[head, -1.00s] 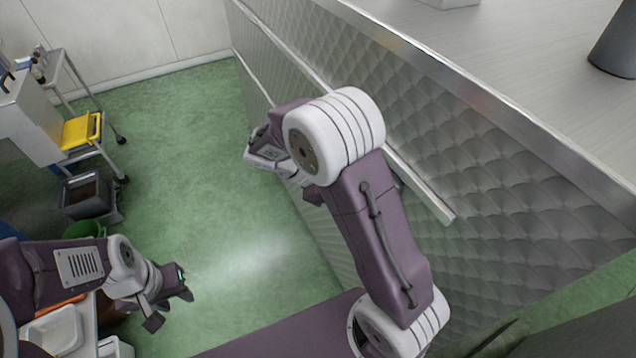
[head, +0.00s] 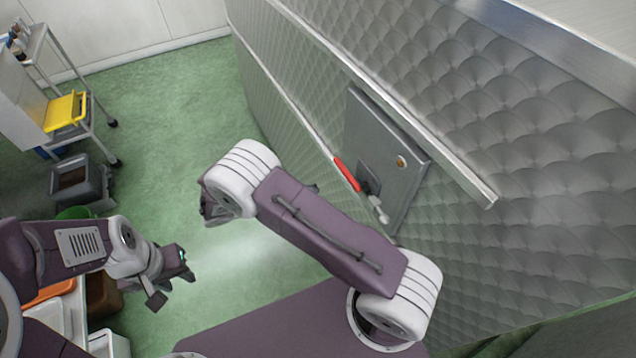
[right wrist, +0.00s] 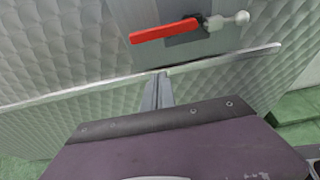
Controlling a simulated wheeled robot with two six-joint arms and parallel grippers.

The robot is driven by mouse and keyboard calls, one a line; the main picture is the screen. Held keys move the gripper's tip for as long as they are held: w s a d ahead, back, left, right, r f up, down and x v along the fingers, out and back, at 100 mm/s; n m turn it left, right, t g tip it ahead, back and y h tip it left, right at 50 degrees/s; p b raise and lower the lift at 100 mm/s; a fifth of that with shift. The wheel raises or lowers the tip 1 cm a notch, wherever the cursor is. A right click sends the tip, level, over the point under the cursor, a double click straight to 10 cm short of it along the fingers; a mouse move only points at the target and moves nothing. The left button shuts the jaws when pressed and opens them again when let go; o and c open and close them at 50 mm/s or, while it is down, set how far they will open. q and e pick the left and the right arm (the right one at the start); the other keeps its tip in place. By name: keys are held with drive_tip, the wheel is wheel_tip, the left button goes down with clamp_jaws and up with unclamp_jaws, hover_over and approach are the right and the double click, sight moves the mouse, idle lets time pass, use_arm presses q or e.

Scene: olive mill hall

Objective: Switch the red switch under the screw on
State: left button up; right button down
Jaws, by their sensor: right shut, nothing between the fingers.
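The red switch (head: 347,173) is a red lever handle on a dark mount, with a pale ball-ended arm (head: 378,208) on its other side. It sits on a grey panel (head: 392,140) on the quilted metal wall, below a small brass-coloured round screw (head: 400,162). In the right wrist view the red handle (right wrist: 163,31) lies nearly level, beyond my shut, empty right gripper (right wrist: 160,80), and apart from it. My left gripper (head: 170,280) is open and empty over the floor.
A metal rail (head: 400,110) runs along the wall above the panel. A trolley with a yellow tray (head: 65,112) and a grey bin (head: 75,182) stand at the left. The green floor (head: 170,120) between them and the wall is clear.

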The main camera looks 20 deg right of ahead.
use_arm(q)
drive_tip(key=shift+f, duration=0.15)
use_arm(e)
drive_tip(key=d+r, duration=0.1)
drive_tip(key=d, duration=0.7)
drive_tip(key=shift+w, duration=0.35)
drive_tip(key=shift+a+r, duration=0.1)
